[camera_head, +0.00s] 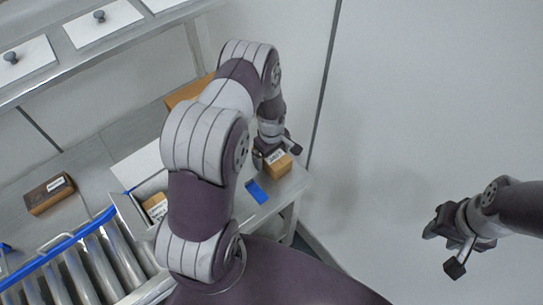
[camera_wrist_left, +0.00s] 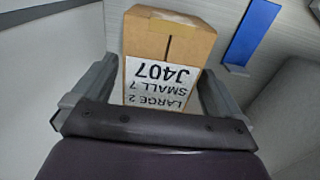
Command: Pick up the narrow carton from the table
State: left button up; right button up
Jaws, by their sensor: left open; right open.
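A small brown carton (camera_head: 279,168) stands near the table's right corner in the head view; it looks like the narrow carton. In the left wrist view the carton (camera_wrist_left: 168,45) shows tape on top and a white label reading "J407, LARGE 2, SMALL 7". My left gripper (camera_head: 276,154) is open at this carton, with one finger on each side of it. In the wrist view the left gripper (camera_wrist_left: 157,85) has the carton between its fingers; firm contact cannot be told. My right gripper (camera_head: 450,247) is open and empty, away from the table.
A blue strip (camera_head: 256,191) lies on the table beside the carton. A dark brown box (camera_head: 49,194) lies at the left. Another carton (camera_head: 155,206) sits by the roller conveyor (camera_head: 85,268). A brown box (camera_head: 188,92) is partly behind my left arm. A shelf (camera_head: 100,52) runs above.

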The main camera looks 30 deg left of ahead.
pick_arm(q)
jog(key=shift+w, duration=0.1)
jog(key=c, duration=1.1)
